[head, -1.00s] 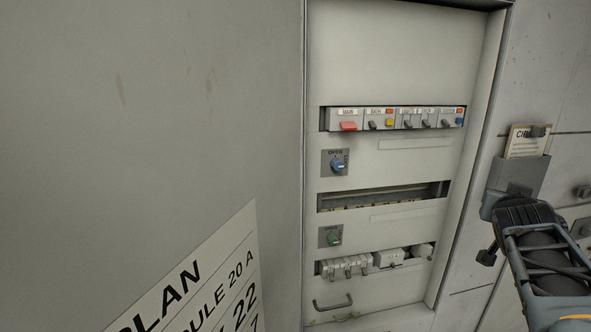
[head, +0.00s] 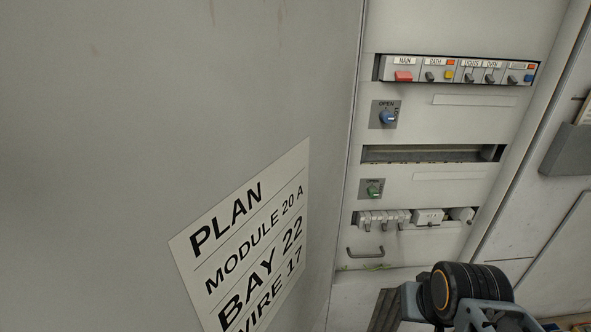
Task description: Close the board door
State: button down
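The board door (head: 240,120) stands open and fills the left half of the head view. Its inner face carries a white plan label (head: 245,245) reading PLAN, MODULE 20 A, BAY 22, WIRE 17. The open board (head: 440,120) is to its right, with a row of breakers, a blue knob (head: 387,118), a green knob (head: 374,189) and a small handle (head: 366,253) at the bottom. Part of my arm shows at the lower right, in front of the wall below the board. My gripper's fingers cannot be made out.
A grey holder (head: 568,150) with a paper card is on the wall at the right edge. Wall panels with seams (head: 560,230) run below it. The space in front of the open board is clear except for my arm at the bottom.

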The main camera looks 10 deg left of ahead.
aim_at(166, 165)
jog(key=k, duration=0.4)
jog(key=z, duration=1.85)
jog(key=k, duration=1.85)
jog(key=u, duration=0.15)
jog(key=k, duration=0.15)
jog(key=u, duration=1.05)
jog(key=i, duration=0.5)
jog(key=k, duration=0.5)
jog(key=u, duration=1.55)
jog(key=i, duration=0.35)
jog(key=u, duration=0.1)
